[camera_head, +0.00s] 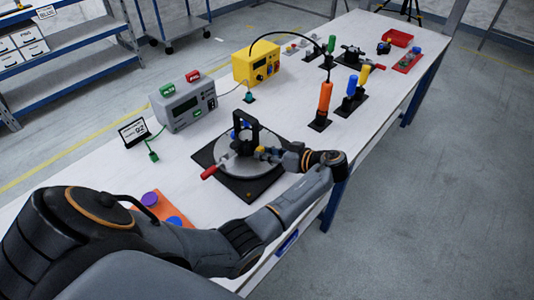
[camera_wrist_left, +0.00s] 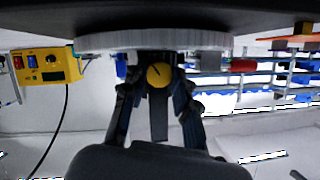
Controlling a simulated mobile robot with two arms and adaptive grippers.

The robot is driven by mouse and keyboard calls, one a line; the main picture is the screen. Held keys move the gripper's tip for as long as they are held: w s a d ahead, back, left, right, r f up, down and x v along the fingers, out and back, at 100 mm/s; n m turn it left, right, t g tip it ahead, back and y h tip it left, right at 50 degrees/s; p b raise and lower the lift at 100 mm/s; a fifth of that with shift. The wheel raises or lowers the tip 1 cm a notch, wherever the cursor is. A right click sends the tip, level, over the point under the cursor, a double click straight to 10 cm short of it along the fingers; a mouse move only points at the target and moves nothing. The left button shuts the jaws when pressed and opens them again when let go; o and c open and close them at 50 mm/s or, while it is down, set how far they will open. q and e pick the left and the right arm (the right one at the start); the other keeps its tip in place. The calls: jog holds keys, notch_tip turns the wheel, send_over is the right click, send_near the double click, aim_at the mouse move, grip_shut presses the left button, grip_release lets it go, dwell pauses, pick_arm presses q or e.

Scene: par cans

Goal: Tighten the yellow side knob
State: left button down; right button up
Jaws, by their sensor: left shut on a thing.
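The fixture is a round grey disc (camera_head: 236,167) with a black upright frame (camera_head: 247,126), on a black base plate (camera_head: 250,190). The yellow side knob (camera_head: 260,150) is on the fixture's right side. It is round with a dark line on its face, and shows in the middle of the left wrist view (camera_wrist_left: 159,75). My left gripper (camera_head: 269,154) reaches it from the right. Its two fingers (camera_wrist_left: 160,90) are on either side of the knob, shut on it. They partly hide the knob in the head view. My right gripper is not in view.
A red handle (camera_head: 209,172) sticks out at the disc's left front. A grey device (camera_head: 185,103) and a yellow box (camera_head: 256,64) stand behind. An orange tool (camera_head: 325,100) stands upright to the right. An orange plate (camera_head: 166,209) lies near my left arm.

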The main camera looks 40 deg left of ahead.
pick_arm(q)
jog(key=shift+m, duration=0.4)
jog(key=c, duration=1)
grip_release()
jog(key=v, duration=1.2)
jog(key=shift+w, duration=0.2)
